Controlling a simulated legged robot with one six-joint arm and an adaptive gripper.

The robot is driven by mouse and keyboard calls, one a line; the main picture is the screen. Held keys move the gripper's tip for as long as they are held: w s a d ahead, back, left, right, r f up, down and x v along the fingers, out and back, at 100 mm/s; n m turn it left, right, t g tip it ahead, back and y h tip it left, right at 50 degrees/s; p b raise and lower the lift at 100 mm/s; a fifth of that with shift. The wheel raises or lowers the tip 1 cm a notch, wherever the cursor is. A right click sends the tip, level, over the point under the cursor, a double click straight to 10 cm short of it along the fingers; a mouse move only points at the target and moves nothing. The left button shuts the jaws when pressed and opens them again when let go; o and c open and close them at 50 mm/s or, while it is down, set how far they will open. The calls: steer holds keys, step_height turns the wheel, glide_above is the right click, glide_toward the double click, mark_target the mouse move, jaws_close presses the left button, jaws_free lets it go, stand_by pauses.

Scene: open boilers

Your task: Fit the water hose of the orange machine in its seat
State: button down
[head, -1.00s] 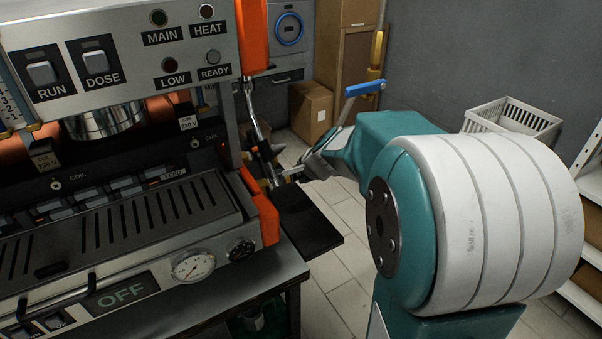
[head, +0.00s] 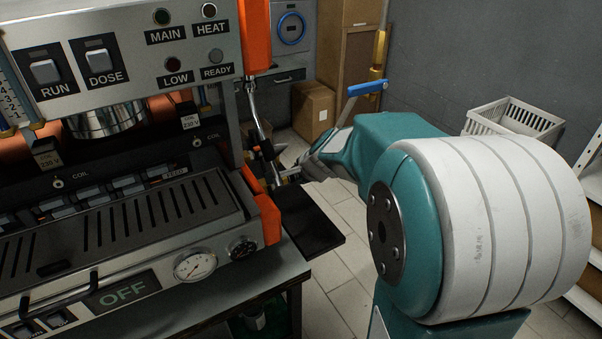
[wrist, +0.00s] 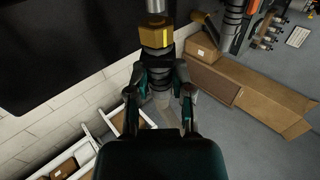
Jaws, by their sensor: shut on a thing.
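The orange machine (head: 120,215) fills the left of the head view, its panel reading OFF. My gripper (head: 276,172) is at its right side, small and partly hidden in that view. In the wrist view my gripper (wrist: 159,70) is shut on the dark end of the water hose (wrist: 159,60). A brass hex nut (wrist: 154,37) with a yellow mark lies just beyond the fingertips, in line with the hose end, with a metal tube (wrist: 155,6) beyond it. I cannot tell whether the hose end is seated there or only touches it.
A black shelf (head: 312,228) juts from the machine's right side, below my gripper. A blue-handled lever (head: 366,88) stands behind my arm. A cardboard box (head: 313,108) and white basket (head: 515,122) are farther back. Tiled floor (head: 345,270) is open beside the machine.

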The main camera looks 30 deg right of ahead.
steer(key=shift+a, duration=0.95)
stand_by(1.5)
stand_by(0.7)
steer(key=shift+c, duration=2.2)
jaws_free()
steer(key=shift+v, duration=2.55)
